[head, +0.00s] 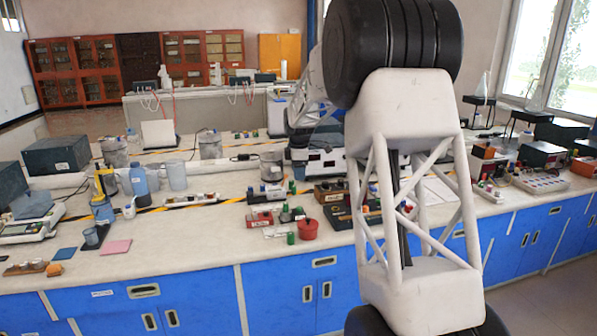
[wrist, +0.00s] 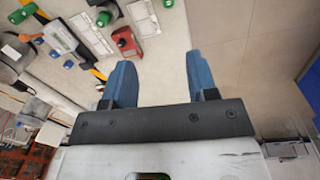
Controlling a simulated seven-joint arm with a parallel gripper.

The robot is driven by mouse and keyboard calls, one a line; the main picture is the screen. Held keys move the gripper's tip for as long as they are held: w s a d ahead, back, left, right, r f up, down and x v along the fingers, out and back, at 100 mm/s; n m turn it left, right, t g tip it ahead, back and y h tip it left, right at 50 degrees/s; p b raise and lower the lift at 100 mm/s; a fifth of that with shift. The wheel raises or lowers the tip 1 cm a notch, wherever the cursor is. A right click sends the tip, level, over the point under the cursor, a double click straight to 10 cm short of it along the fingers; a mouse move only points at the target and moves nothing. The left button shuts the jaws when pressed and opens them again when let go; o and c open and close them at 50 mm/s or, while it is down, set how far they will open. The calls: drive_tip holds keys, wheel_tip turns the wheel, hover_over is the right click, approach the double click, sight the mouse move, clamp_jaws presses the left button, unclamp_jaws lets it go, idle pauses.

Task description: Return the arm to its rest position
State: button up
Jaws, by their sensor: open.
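My gripper (wrist: 160,82) shows in the wrist view with two blue fingers wide apart. Nothing is between them. Beyond the fingertips lie the bench edge and bare pale floor, and a red block (wrist: 126,42) sits just up and left of the left finger, apart from it. In the head view my white lattice arm link with black joints stands tall right of centre, in front of the bench. The gripper's fingers cannot be made out there; the arm hides part of the bench behind it.
A long lab bench (head: 190,243) with blue cabinets crosses the head view. It carries a red cup (head: 307,229), a blue bottle (head: 138,180), a pink pad (head: 116,247) and several small circuit blocks. A dark box (head: 56,156) stands at left. Open floor (head: 561,292) shows at lower right.

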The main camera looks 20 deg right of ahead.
drive_tip(key=s+a+r+m, duration=0.2)
drive_tip(key=s+r+m, duration=0.1)
drive_tip(key=s, duration=0.7)
drive_tip(key=s+a+r+m+t, duration=0.15)
drive_tip(key=s+r, duration=0.25)
drive_tip(key=s, duration=0.7)
drive_tip(key=s+a+r+m+g, duration=0.1)
drive_tip(key=s+a+r+m, duration=0.2)
drive_tip(key=s, duration=0.7)
drive_tip(key=s+f+m, duration=0.2)
drive_tip(key=s+m, duration=0.1)
drive_tip(key=s, duration=0.7)
drive_tip(key=s+a+f+m+t, duration=0.1)
drive_tip(key=s+f+m, duration=0.2)
drive_tip(key=s, duration=0.8)
drive_tip(key=s+f+m, duration=0.2)
drive_tip(key=s+m, duration=0.1)
drive_tip(key=s, duration=0.7)
drive_tip(key=shift+s+a+f, duration=0.2)
drive_tip(key=shift+s+a, duration=0.05)
